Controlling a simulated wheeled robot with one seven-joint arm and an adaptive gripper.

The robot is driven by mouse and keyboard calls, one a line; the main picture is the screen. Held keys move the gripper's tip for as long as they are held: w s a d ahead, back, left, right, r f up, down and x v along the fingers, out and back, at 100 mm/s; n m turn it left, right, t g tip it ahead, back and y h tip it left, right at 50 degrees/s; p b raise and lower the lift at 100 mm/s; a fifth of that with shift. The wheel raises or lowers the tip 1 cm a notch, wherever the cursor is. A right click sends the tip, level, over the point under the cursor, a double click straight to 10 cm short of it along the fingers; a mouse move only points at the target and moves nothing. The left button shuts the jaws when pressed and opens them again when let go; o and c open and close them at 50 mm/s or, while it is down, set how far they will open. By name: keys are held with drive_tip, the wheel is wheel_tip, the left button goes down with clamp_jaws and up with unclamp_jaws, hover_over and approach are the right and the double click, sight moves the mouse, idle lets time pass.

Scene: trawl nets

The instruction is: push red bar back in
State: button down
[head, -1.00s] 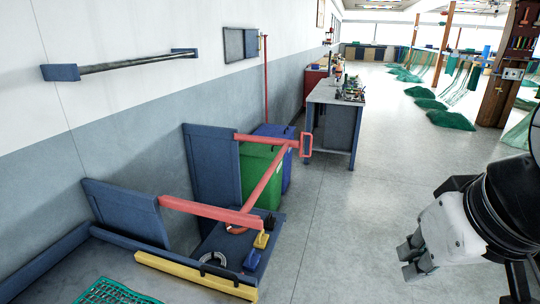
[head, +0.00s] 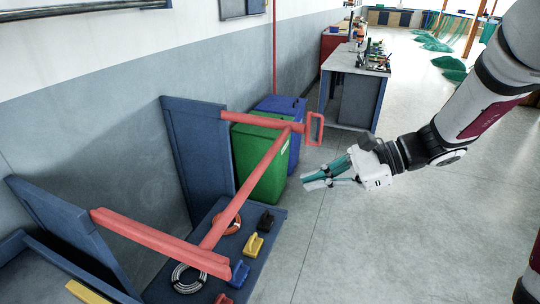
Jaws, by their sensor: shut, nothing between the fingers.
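The red bar frame stands out from two blue upright panels at the left. One red arm (head: 160,240) runs out from the near panel (head: 75,230). Another red arm (head: 262,120) runs out from the far panel (head: 195,150) and ends in a red loop handle (head: 315,129). A slanting red bar (head: 245,190) joins the two arms. My gripper (head: 318,182) is shut and empty, in the open to the right of the slanting bar and below the handle. It appears apart from the red parts, though depth is hard to judge.
A blue shelf (head: 262,225) below the bar holds coiled rope (head: 187,278) and small coloured blocks. Green (head: 262,165) and blue (head: 280,105) bins stand behind. A workbench (head: 352,85) is farther back. The floor at the right is free.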

drive_tip(key=w+d+f+m+t+y+b, duration=0.15)
drive_tip(key=w+d+f+m+t, duration=0.25)
drive_tip(key=w+f+m, duration=0.4)
drive_tip(key=w+a+f, duration=0.1)
drive_tip(key=w+a, duration=0.2)
drive_tip(key=a, duration=0.3)
drive_tip(key=w+a+f+n+p, duration=0.1)
drive_tip(key=w+a, duration=0.2)
drive_tip(key=a, duration=0.3)
drive_tip(key=shift+w+a, duration=0.25)
drive_tip(key=shift+w, duration=0.05)
drive_tip(key=r+b+x, duration=0.2)
drive_tip(key=b+x, duration=0.1)
drive_tip(key=x, duration=0.7)
drive_tip(key=a+r+b+x, duration=0.1)
drive_tip(key=r+b+x, duration=0.1)
drive_tip(key=x, duration=0.9)
drive_tip(key=w+r+b+x, duration=0.1)
drive_tip(key=r+b+x, duration=0.2)
drive_tip(key=x, duration=0.7)
drive_tip(key=shift+a+r+b, duration=0.2)
drive_tip(key=shift+a+b, duration=0.35)
drive_tip(key=shift+b, duration=0.45)
drive_tip(key=shift+w+r, duration=0.1)
drive_tip(key=shift+w, duration=0.05)
